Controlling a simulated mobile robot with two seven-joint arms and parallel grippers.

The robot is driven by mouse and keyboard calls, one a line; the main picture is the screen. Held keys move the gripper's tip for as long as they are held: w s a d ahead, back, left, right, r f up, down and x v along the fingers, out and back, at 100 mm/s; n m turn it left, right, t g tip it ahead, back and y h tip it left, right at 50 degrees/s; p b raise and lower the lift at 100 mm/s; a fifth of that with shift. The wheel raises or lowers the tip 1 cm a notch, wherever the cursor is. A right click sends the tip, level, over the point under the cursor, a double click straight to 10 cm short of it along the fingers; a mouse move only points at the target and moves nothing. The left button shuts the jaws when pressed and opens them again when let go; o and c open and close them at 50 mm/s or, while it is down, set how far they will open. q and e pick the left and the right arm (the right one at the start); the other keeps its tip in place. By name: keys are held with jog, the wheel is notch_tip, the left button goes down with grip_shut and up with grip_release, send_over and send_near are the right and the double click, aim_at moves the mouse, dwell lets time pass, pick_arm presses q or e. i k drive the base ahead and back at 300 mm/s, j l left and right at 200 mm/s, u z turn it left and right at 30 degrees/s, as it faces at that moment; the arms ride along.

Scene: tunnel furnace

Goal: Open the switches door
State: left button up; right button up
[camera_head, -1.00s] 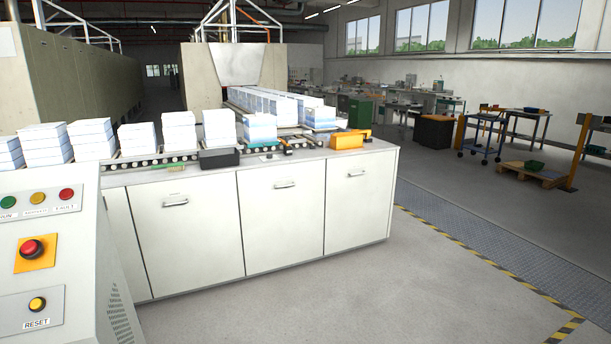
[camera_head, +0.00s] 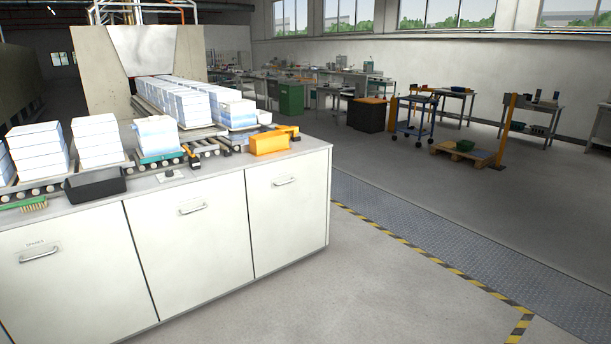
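A white cabinet under the conveyor counter has three flat doors in view, all shut. The left door (camera_head: 75,285) has a bar handle (camera_head: 39,254) with a small label above it, too small to read surely. The middle door (camera_head: 190,245) has a handle (camera_head: 193,208) near its top. The right door (camera_head: 287,215) has a handle (camera_head: 284,181) near its top. I cannot tell which door is the switches door. Neither of my grippers is in view.
On the counter (camera_head: 225,160) are a black bin (camera_head: 95,184), a green brush (camera_head: 25,204), an orange box (camera_head: 269,142) and stacks of white blocks (camera_head: 98,140) on rollers. Open floor (camera_head: 400,290) lies right of the cabinet, with a yellow-black stripe (camera_head: 440,262).

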aim_at(286, 197)
jog(key=i+z, duration=0.25)
jog(key=i, duration=1.65)
